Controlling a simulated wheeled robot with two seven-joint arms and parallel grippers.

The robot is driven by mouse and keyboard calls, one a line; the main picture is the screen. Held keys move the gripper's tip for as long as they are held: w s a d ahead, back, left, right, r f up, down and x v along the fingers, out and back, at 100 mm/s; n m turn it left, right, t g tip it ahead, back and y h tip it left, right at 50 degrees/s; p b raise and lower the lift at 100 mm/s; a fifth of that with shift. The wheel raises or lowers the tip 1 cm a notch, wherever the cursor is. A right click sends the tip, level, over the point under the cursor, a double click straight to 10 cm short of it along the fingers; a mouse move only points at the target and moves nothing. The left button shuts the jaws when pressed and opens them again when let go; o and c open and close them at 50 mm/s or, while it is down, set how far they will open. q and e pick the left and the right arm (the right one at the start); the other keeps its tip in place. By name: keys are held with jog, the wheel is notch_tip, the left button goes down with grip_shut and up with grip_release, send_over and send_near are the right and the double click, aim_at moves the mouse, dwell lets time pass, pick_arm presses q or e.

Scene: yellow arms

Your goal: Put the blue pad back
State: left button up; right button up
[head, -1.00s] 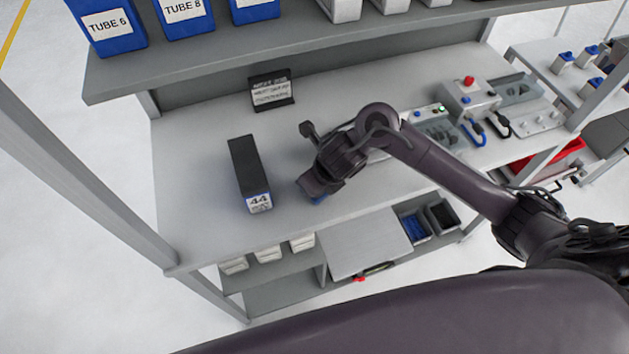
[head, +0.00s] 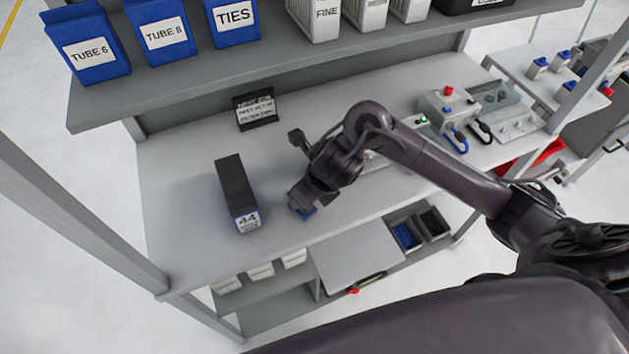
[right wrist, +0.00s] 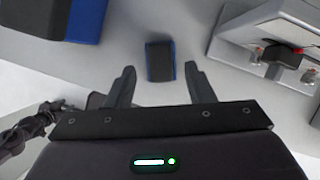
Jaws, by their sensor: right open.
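The blue pad (right wrist: 160,60) is a small block with a dark top and a blue side. It lies on the grey bench in the right wrist view. In the head view only a bit of its blue (head: 305,212) shows below my right gripper (head: 300,198), which hides the rest. In the right wrist view my right gripper (right wrist: 160,78) is open, one finger toward each side of the pad. The pad lies at and just beyond the fingertips, and no contact is visible. My left gripper is not in view.
A dark box labelled 44 (head: 235,185) stands left of my right gripper. A small sign (head: 256,110) stands behind. A device with a red button (head: 447,103) is at the right. Blue tube bins (head: 85,45) stand on the upper shelf. The bench front left is clear.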

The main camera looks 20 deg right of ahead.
jog(key=p+v, duration=0.3)
jog(key=v, duration=0.4)
jog(key=shift+s+r, duration=0.15)
jog(key=shift+r, duration=0.25)
